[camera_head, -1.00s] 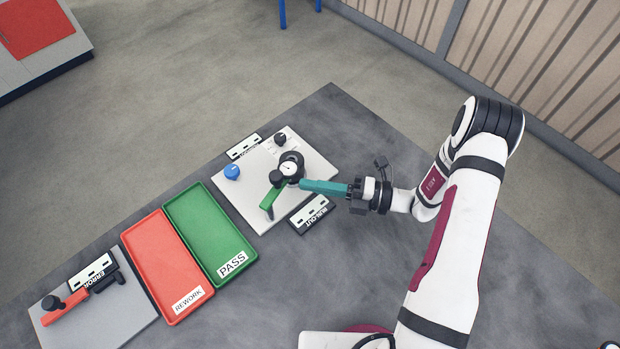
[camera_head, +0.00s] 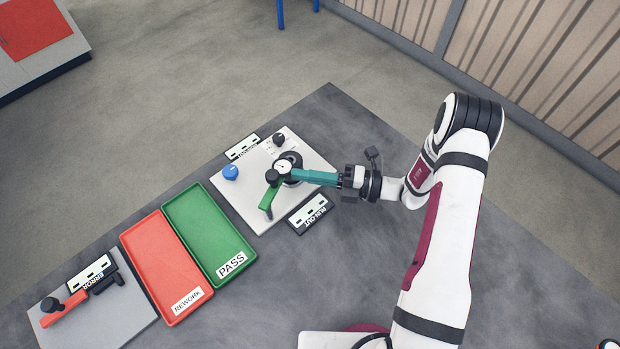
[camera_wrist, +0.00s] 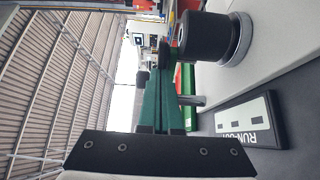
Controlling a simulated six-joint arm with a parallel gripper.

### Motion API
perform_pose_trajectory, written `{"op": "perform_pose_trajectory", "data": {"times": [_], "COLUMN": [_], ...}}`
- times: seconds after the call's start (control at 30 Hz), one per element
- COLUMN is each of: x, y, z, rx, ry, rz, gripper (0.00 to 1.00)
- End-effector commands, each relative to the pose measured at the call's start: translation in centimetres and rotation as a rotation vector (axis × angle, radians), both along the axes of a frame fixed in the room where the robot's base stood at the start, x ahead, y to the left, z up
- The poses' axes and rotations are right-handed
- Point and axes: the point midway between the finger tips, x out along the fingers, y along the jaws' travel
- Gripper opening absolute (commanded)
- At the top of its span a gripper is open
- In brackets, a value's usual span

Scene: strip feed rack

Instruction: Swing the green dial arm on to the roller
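The green dial arm (camera_head: 268,200) is on the light plate, with a black knob and a round white-faced dial (camera_head: 282,167) at its upper end. A black round part (camera_head: 293,159), perhaps the roller, shows just behind the dial. In the wrist view a black cylinder on a silver base (camera_wrist: 238,38) stands upper right; I cannot tell if it is the same part. My gripper (camera_head: 295,175) has teal fingers lying together, their tips right beside the dial; contact is unclear. In the wrist view the fingers (camera_wrist: 163,90) look shut, with nothing visible between them.
The plate (camera_head: 245,205) also bears a blue knob (camera_head: 231,172) and a small black knob (camera_head: 279,139). A RUN-OUT block (camera_head: 310,214) stands close below my fingers. Green PASS (camera_head: 245,245) and red REWORK (camera_head: 205,283) trays lie left. An ERROR block (camera_head: 89,270) stands beyond them.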

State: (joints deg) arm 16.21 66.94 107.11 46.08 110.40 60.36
Motion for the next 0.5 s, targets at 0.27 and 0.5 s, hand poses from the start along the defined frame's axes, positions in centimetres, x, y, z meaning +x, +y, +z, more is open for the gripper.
{"op": "perform_pose_trajectory", "data": {"times": [0.27,0.5], "x": [-0.6,-2.8], "y": [-0.7,-7.4], "z": [0.2,0.0], "rx": [0.003,0.0], "ry": [-0.006,-0.005], "rz": [-0.009,-0.008], "gripper": [0.0,0.0]}}
